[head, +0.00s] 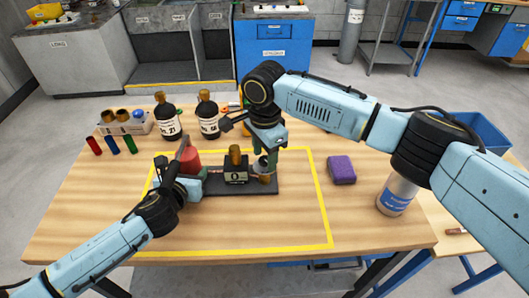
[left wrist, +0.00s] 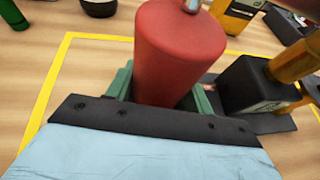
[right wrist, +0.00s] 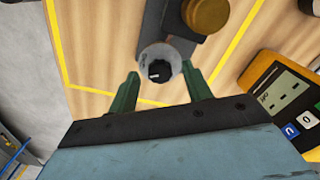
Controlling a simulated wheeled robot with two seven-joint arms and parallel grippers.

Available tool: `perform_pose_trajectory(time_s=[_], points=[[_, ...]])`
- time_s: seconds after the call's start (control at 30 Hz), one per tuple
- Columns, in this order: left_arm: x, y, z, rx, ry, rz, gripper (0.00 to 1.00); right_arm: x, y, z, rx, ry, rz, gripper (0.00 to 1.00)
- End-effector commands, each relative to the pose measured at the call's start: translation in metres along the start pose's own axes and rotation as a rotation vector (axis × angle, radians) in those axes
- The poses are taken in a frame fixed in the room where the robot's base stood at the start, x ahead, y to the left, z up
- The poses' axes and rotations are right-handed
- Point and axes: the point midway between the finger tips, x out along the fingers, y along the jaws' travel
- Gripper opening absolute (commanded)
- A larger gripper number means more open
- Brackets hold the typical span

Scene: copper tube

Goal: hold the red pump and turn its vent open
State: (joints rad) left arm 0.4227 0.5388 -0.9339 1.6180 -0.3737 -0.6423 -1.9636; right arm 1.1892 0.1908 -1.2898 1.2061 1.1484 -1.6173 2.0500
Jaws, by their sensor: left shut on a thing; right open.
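The red pump (head: 190,161) stands at the left end of a dark base plate (head: 213,188) on the table. My left gripper (head: 186,172) is shut around its body; the left wrist view shows the red cylinder (left wrist: 180,50) between the green fingers. At the plate's right end is a pale round fitting (head: 265,168) with a black marked knob (right wrist: 159,70) on top, which looks like the vent. My right gripper (right wrist: 160,90) is open above it, its fingers on either side of the fitting. Contact there cannot be told.
A black block (head: 236,174) with a brass top stands mid-plate between my grippers. A yellow meter (right wrist: 285,100) lies behind. A purple sponge (head: 341,169) and white bottle (head: 397,194) are at the right. The front table is clear.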

Motion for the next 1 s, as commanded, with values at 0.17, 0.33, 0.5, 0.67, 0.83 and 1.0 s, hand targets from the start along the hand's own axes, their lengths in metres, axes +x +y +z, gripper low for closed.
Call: perform_pose_trajectory(time_s=[0.17,0.33,0.5,0.67,0.83,1.0], points=[[0.0,-0.0005,-0.0006,0.002,0.001,-0.001,0.0,-0.0001,0.0,0.0002,-0.001,0.0,0.0,0.4],[0.0,-0.0005,-0.0006,0.002,0.001,-0.001,0.0,-0.0003,0.0,0.0003,-0.001,0.0,0.0,0.18],[0.0,-0.0004,-0.0006,0.002,0.001,-0.001,0.0,-0.0004,0.0,0.0003,-0.002,0.0,0.0,0.05],[0.0,-0.0003,-0.0006,0.002,0.001,0.0,0.0,-0.0002,0.0002,0.0007,-0.024,-0.001,0.001,0.05],[0.0,-0.0003,-0.0006,0.002,0.001,0.0,0.0,-0.0004,0.0002,0.001,-0.095,-0.002,0.001,0.05],[0.0001,-0.0002,-0.0006,0.002,0.001,0.0,0.0,-0.0003,0.0002,0.0014,-0.209,-0.002,0.001,0.05]])
